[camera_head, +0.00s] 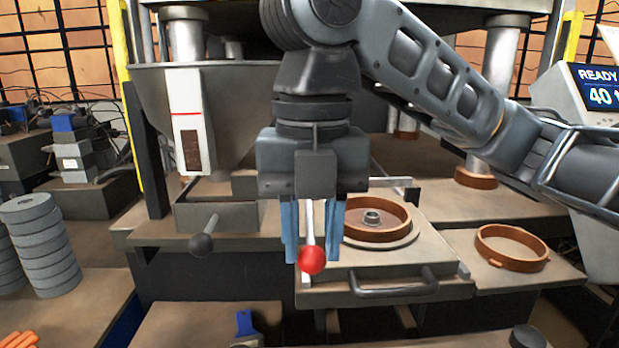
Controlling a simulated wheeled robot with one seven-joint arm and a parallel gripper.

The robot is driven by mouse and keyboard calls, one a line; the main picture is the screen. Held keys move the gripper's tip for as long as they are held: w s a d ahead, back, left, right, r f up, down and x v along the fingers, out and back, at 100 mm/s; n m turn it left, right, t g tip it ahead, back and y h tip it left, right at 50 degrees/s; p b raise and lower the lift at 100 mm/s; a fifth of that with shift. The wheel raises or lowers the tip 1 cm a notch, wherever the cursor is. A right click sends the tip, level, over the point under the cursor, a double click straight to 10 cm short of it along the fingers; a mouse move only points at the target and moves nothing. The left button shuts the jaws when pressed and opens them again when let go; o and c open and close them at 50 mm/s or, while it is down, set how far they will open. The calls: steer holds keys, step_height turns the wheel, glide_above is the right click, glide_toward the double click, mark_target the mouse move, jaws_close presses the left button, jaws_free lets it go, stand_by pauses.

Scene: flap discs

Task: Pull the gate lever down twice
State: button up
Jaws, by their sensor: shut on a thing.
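The gate lever has a pale thin rod and a red ball knob (311,262), in the middle of the head view. The rod runs upward from the knob and its top is hidden behind my gripper. My gripper (312,250) points down with its two blue fingers on either side of the lever, shut on it near the knob. The knob hangs low, level with the fingertips. A hopper (235,95) with a white-framed level strip (190,125) stands behind, partly hidden by my arm.
A black-knobbed lever (202,243) sticks out at the left. A sliding plate with a handle (394,285) carries a brown ring mould (378,220). Another ring (512,247) lies on the right. Stacked grey discs (42,245) stand at far left. A display (600,88) reads READY.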

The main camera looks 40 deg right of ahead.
step_height(320, 180, up, 11)
steer(key=p, duration=0.7)
steer(key=shift+f, duration=0.15)
stand_by(0.8)
